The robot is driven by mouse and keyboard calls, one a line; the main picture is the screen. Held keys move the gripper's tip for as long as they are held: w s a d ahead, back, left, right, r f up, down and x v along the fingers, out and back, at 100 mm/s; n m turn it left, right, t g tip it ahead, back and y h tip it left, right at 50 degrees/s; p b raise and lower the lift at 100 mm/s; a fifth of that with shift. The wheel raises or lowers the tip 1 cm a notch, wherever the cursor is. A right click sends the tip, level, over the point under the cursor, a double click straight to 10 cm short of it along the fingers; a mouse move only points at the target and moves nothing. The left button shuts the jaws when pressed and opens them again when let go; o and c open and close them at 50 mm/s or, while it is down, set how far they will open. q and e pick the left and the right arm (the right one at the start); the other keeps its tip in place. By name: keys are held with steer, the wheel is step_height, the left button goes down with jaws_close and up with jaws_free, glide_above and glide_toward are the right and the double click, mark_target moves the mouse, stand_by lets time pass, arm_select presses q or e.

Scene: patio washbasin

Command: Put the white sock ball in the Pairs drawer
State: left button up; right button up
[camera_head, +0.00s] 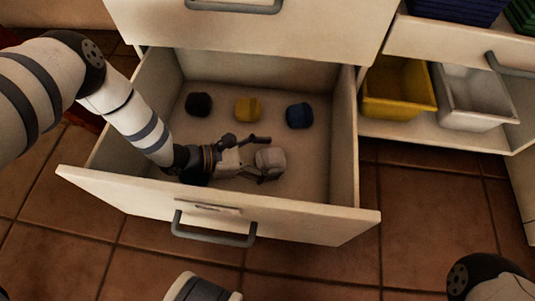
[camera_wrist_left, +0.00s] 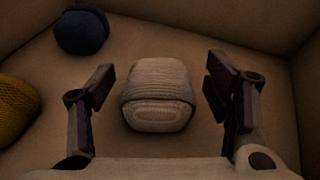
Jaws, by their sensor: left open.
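The white sock ball (camera_head: 270,160) lies in the open drawer (camera_head: 215,212), toward its front right. My left gripper (camera_head: 262,158) is reaching down inside the drawer, open, just left of and around the sock ball. In the left wrist view the sock ball (camera_wrist_left: 157,96) sits between the two open fingers of my left gripper (camera_wrist_left: 160,90), with a gap on each side. It appears to rest on the drawer floor. The drawer front has a grey handle and a small label too blurred to read. My right gripper is not in view.
A black sock ball (camera_head: 199,104), a yellow one (camera_head: 248,109) and a blue one (camera_head: 299,115) lie in a row at the drawer's back. Drawer walls surround my left gripper.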

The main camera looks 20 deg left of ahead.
arm_select(q)
steer(key=p+v, duration=0.3)
steer(key=v, duration=0.3)
steer(key=shift+s+a+r, duration=0.1)
steer(key=shift+a+r, duration=0.1)
steer(key=shift+r, duration=0.05)
steer(key=shift+s+a+r, duration=0.1)
steer(key=shift+s+a, duration=0.25)
